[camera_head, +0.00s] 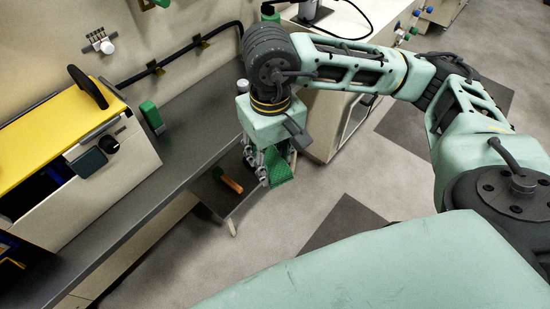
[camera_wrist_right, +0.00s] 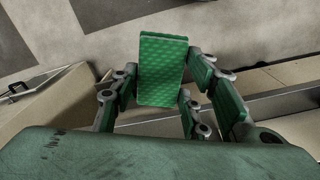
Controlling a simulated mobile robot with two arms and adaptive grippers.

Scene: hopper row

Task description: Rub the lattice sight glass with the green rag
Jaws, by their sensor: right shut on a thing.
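My right gripper (camera_head: 266,170) is shut on the green rag (camera_head: 279,167) and points down, in front of the grey counter's edge. In the right wrist view the rag (camera_wrist_right: 162,70) is a textured green slab that sticks out beyond the fingers (camera_wrist_right: 165,105). I cannot make out the lattice sight glass in either view. My left gripper is not in view.
A yellow-topped machine (camera_head: 55,130) with a black handle and knob stands on the grey counter (camera_head: 188,135) at left. A small green block (camera_head: 151,117) stands beside it. An orange-handled item (camera_head: 230,182) lies below the counter's edge. Open floor (camera_head: 270,225) lies at front centre.

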